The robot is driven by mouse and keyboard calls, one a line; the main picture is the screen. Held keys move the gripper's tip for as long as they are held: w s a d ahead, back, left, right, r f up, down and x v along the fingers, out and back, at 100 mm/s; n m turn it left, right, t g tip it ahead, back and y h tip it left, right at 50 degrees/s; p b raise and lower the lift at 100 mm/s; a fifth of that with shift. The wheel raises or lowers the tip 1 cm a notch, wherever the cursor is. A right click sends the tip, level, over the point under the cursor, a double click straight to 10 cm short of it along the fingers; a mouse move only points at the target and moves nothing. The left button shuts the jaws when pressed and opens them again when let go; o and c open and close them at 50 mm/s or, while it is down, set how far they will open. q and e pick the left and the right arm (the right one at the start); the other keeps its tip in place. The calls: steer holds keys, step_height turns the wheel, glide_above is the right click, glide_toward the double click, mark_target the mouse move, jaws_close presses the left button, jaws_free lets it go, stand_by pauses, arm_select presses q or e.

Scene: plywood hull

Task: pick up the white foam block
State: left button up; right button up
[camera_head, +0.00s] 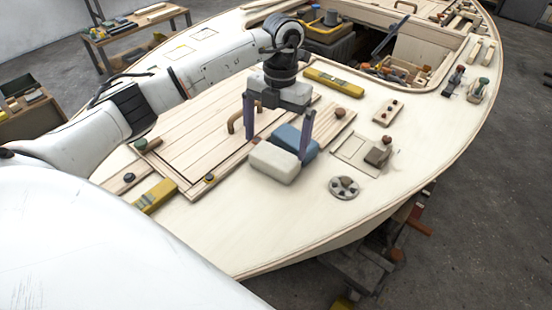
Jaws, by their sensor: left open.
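The white foam block (274,162) lies on the pale plywood deck (290,215), by the corner of the planked hatch panel. A blue block (296,140) lies right behind it and looks close to or touching it. My left gripper (279,141) points down over the two blocks with its two fingers wide apart. One finger is at the left of the blocks and the other is at the right, by the blue block. I cannot tell how high the fingertips are above the deck. My right gripper is not in view.
A yellow level (334,83) lies behind the blocks, and another yellow tool (155,196) lies at the front left. A round grey fitting (344,188) and a small brown clamp-like part (378,154) stand to the right. The deck in front of the white block is clear.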

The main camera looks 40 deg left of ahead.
mark_target(275, 155)
arm_select(q)
steer(key=f, duration=0.2)
steer(key=f+p, duration=0.1)
steer(key=f, duration=0.1)
steer(key=shift+s+d+f, duration=0.1)
steer(key=shift+s+d, duration=0.05)
steer(key=shift+s, duration=0.25)
steer(key=shift+f, duration=0.55)
steer(key=c, duration=0.7)
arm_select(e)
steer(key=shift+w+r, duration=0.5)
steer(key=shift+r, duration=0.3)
